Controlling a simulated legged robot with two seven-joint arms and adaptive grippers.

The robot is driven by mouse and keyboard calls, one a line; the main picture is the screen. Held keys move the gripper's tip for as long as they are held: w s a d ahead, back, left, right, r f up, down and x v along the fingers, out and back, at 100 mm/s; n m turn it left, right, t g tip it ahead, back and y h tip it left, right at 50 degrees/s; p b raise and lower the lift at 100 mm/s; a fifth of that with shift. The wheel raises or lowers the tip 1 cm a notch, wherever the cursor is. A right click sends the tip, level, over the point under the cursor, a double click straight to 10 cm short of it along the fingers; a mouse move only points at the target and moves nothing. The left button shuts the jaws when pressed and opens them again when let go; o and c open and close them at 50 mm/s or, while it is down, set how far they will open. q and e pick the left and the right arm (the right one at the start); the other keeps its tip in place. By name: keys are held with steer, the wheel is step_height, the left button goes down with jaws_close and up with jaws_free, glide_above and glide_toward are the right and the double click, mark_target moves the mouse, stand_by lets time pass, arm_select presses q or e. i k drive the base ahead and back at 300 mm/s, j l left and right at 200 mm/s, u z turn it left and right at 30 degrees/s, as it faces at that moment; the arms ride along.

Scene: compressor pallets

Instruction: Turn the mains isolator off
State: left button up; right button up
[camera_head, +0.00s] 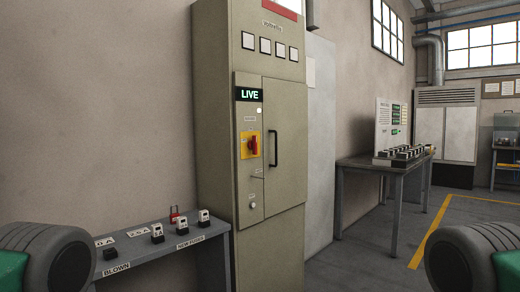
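The mains isolator is a red rotary handle (253,145) on a yellow plate (244,150), on the front of a tall beige cabinet (285,185) in the head view. The handle looks roughly upright; its exact setting is too small to read. A sign above it (249,95) shows LIVE in green, and a small white light (259,111) glows below the sign. Neither of my grippers is in view. Only rounded dark and green parts of my arms show at the lower left and lower right corners, well apart from the cabinet.
A black door handle (273,148) is right of the isolator. A low grey shelf (150,253) left of the cabinet holds fuse-like blocks and a red padlock (174,215). A workbench (379,167) with devices stands at the right. Floor is open before it.

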mark_target(252, 145)
steer(key=i+l+u, duration=0.25)
steer(key=i+l, duration=0.4)
steer(key=l, duration=0.15)
